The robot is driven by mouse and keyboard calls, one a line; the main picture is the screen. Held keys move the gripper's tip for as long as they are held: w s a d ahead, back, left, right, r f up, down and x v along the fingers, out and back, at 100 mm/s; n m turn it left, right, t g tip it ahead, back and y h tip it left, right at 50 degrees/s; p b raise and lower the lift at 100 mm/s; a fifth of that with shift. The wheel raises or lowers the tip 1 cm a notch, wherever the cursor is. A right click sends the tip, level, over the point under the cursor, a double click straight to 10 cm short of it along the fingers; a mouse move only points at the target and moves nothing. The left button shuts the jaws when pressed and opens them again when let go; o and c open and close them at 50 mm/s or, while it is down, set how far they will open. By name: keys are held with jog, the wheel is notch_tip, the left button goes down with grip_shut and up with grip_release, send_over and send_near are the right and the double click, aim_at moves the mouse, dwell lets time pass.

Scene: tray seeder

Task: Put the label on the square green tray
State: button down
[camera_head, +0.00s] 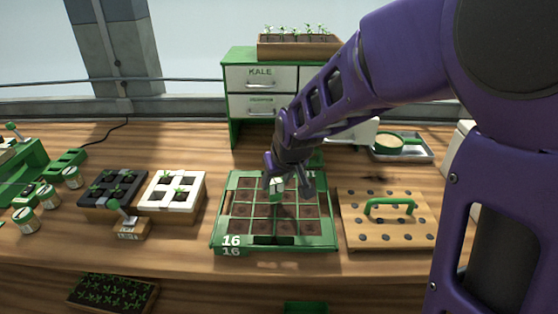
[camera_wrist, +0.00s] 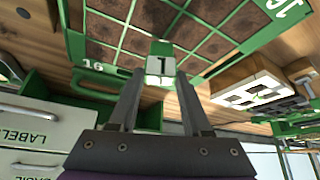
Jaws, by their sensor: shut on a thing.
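The square green tray (camera_head: 217,222) lies on the bench, split by green bars into soil-filled cells, with a white "16" on its front rim. In the wrist view its green rim (camera_wrist: 77,48) crosses the top. My gripper (camera_head: 290,187) is above the tray. It is shut on a small white and green label (camera_head: 275,187). In the wrist view my gripper (camera_wrist: 161,75) has the label (camera_wrist: 160,62) between its fingertips, with a dark mark like "1". I cannot tell whether the label touches the tray.
A board with a green handle (camera_head: 390,207) stands right of the tray. A white seedling tray (camera_head: 187,204), a black one (camera_head: 97,197) and a small wooden block (camera_head: 131,230) stand left. A green drawer cabinet (camera_head: 233,125) is behind, with a KALE drawer.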

jog(key=shift+f, duration=0.2)
jog(key=shift+f, duration=0.2)
jog(key=shift+c, duration=1.8)
grip_release()
jog(key=shift+r, duration=0.1)
